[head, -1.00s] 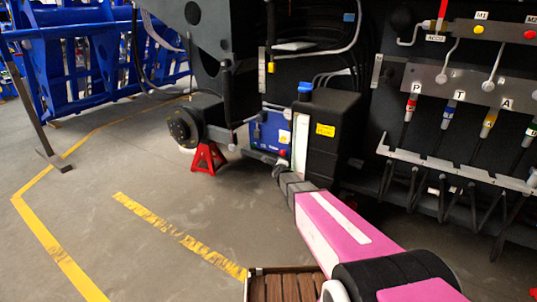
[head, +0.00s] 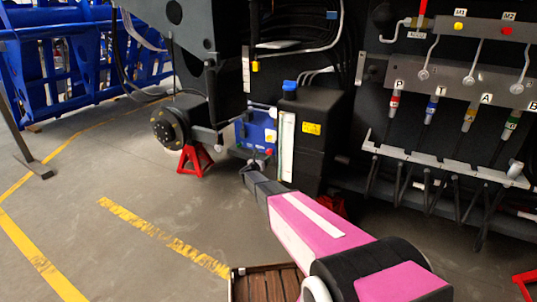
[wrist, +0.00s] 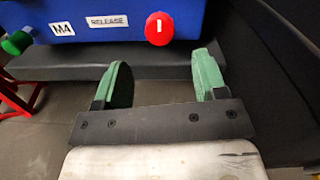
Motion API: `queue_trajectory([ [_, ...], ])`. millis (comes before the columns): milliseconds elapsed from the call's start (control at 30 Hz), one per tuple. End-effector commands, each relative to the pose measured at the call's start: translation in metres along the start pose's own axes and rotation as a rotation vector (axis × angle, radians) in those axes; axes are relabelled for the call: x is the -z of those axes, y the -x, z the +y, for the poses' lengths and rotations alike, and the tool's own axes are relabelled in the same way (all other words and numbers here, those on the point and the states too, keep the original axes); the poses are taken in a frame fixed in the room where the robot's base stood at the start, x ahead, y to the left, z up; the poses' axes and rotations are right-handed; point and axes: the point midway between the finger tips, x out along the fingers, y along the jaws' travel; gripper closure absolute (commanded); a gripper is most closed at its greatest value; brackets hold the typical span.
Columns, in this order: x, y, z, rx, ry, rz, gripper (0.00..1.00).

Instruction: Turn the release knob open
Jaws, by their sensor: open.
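A blue box (head: 258,124) sits low on the machine, left of a black tank. In the wrist view its front (wrist: 90,12) carries an "M4" label and a "RELEASE" label (wrist: 107,21). A round red knob (wrist: 159,28) with an upright white mark sits just right of the "RELEASE" label. A green knob (wrist: 17,42) is at the far left. My gripper (wrist: 165,74) is open, with nothing between its green fingers. The red knob lies beyond the fingertips, roughly between them, apart from both. In the head view my gripper (head: 254,168) is just below the blue box.
The black tank (head: 310,138) with a blue cap stands right of the box. A red stand (head: 194,158) is at left under the chassis. A hose rack (head: 440,165) hangs at right. A dark ledge (wrist: 60,62) runs under the box.

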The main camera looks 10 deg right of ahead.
Motion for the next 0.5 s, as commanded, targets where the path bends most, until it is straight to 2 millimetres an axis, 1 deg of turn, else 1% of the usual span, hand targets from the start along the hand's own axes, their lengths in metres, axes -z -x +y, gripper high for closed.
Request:
queue_trajectory([
  [33, 0.001, -0.010, 0.001, 0.001, 0.000, 0.000, 0.35],
  [300, 0.001, -0.058, 0.002, 0.001, 0.001, 0.000, 0.35],
  [400, 0.001, -0.073, 0.002, 0.000, 0.001, 0.000, 0.35],
  [500, 0.000, -0.082, 0.001, -0.001, 0.002, 0.000, 0.35],
])
